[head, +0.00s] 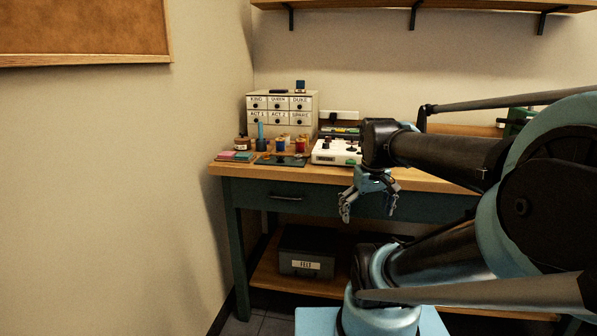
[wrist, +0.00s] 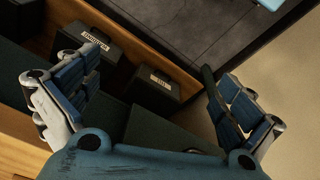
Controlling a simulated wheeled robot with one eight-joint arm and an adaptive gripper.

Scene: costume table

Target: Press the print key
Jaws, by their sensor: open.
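A white device (head: 336,152) with dark knobs on top and a small green patch on its front stands on the costume table (head: 300,175), partly hidden behind my arm. No print key can be made out on it at this size. My gripper (head: 369,209) is open and empty, hanging in front of the table's front edge, below and to the right of the white device. In the wrist view its two fingers are spread wide (wrist: 150,72) with nothing between them. The white device does not show in the wrist view.
A labelled drawer cabinet (head: 282,112), a dark green mat (head: 285,161) and several thread spools (head: 300,146) are left of the device. A dark box (head: 306,250) sits on the lower shelf. A wall shelf (head: 380,5) hangs above. The wall is close at left.

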